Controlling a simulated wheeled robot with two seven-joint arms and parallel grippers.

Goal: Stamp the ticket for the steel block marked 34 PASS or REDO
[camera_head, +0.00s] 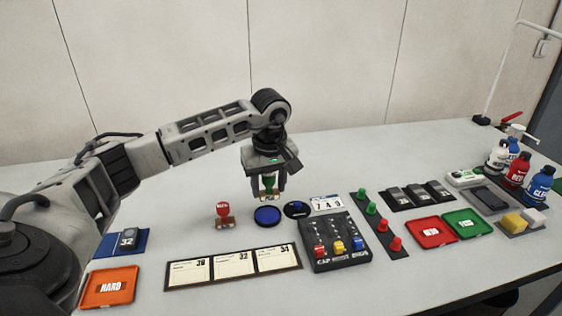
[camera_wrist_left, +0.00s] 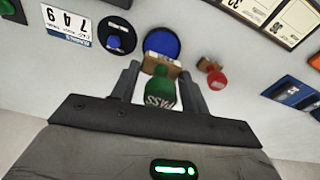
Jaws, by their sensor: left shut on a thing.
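My left gripper (camera_head: 266,192) is shut on the green PASS stamp (camera_head: 269,183). The stamp also shows in the left wrist view (camera_wrist_left: 161,92), its wooden base pointing away from the palm towards the round blue ink pad (camera_wrist_left: 162,41). In the head view the stamp is just above or behind the pad (camera_head: 267,218); a gap shows between them. The red REDO stamp (camera_head: 223,211) stands left of the pad. The ticket marked 34 (camera_head: 278,259) is rightmost in a dark holder (camera_head: 233,275) with two other tickets. I cannot make out a block marked 34. My right gripper is out of view.
A block marked 32 (camera_head: 127,245) is on a blue plate, behind an orange HARD tray (camera_head: 107,289). A black control box (camera_head: 335,255) stands right of the tickets. Dark blocks (camera_head: 417,194), red (camera_head: 431,244) and green (camera_head: 468,213) trays and bottles (camera_head: 518,170) fill the right.

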